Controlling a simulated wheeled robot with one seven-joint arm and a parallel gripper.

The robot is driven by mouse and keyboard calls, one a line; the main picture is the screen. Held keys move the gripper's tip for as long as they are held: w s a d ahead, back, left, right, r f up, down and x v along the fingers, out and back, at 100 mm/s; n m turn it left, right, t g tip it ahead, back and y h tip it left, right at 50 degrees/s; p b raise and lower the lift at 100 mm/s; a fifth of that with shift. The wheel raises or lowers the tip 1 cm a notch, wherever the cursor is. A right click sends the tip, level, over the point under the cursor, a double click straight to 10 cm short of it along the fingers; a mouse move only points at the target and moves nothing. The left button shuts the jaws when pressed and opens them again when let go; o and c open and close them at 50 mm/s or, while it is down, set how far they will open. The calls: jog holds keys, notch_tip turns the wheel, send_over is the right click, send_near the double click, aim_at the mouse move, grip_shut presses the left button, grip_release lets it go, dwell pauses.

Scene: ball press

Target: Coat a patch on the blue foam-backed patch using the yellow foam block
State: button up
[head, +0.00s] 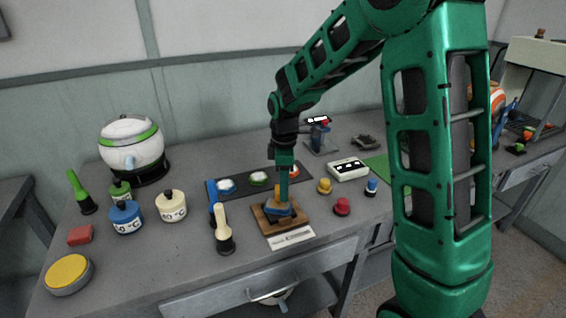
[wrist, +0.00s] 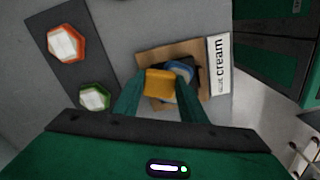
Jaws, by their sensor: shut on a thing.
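My gripper (wrist: 160,92) is shut on the yellow foam block (wrist: 160,83), pointing down over a small wooden board (wrist: 148,57). The blue foam-backed patch (wrist: 182,69) is on the board, partly hidden by the block in the wrist view; a dark part shows beside it. In the head view, the blue patch (head: 281,210) sits on the wooden board (head: 264,222), with the yellow block just above or against it. I cannot tell whether they touch. A white label reading "cream" (wrist: 219,65) lies along the board's edge.
A dark strip (head: 240,183) with several coloured pads lies behind the board. A cream-handled brush (head: 222,232) stands close at left; yellow (head: 324,186), red (head: 342,206) and blue (head: 371,187) knobs are at right. Pots, a red block (head: 80,235) and a yellow-topped disc (head: 68,272) stand further left.

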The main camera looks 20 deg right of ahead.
jog(key=shift+r, duration=3.85)
